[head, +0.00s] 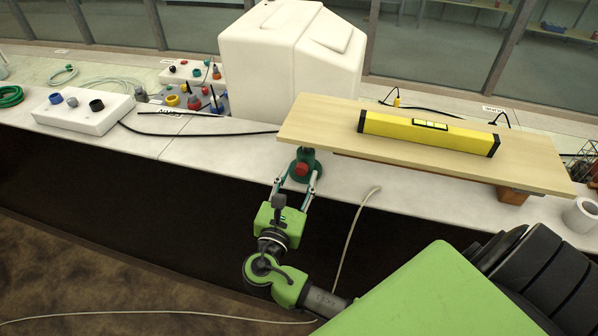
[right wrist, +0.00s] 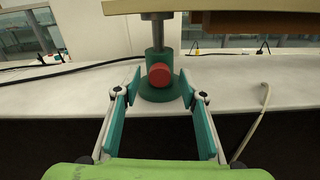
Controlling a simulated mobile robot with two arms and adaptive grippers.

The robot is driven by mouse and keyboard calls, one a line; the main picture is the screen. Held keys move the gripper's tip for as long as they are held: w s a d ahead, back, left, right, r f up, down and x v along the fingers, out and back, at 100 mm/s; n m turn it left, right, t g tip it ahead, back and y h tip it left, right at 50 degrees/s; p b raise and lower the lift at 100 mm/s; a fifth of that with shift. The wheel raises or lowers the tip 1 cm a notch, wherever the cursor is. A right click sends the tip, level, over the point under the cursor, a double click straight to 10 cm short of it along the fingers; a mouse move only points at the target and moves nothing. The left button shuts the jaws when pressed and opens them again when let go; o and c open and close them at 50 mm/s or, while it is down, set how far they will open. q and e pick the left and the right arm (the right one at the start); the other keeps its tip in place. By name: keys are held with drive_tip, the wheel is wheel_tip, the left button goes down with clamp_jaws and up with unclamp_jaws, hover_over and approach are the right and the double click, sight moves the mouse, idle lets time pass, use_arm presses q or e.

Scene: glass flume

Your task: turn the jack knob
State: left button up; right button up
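The jack is a small dark green stand with a red knob (head: 301,168) on its front, under the left end of a wooden board (head: 330,115). In the right wrist view the red knob (right wrist: 159,75) sits on the green jack (right wrist: 159,92), with a metal post rising to the board. My right gripper (head: 298,186) is in front of the jack. Its two fingers (right wrist: 160,90) are spread, one on each side of the knob, with gaps to it. Nothing is held. My left gripper is not in view.
A yellow spirit level (head: 428,133) lies on the board, whose right end rests on a brown block (head: 512,196). A white box (head: 290,60) stands behind. A white control box (head: 85,110) stands at left. A pale cable (head: 357,215) hangs over the counter edge, right of my gripper.

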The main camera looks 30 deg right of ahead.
drive_tip(key=shift+w+d, duration=0.3)
drive_tip(key=shift+c, duration=0.3)
clamp_jaws()
drive_tip(key=n+p, duration=0.1)
drive_tip(key=p, duration=0.1)
drive_tip(key=n+p, duration=0.1)
drive_tip(key=p, duration=0.1)
drive_tip(key=shift+r, duration=0.25)
drive_tip(key=shift+f+n+p, duration=0.25)
drive_tip(key=shift+n+p, duration=0.25)
drive_tip(key=shift+p, duration=0.2)
drive_tip(key=shift+o, duration=0.3)
unclamp_jaws()
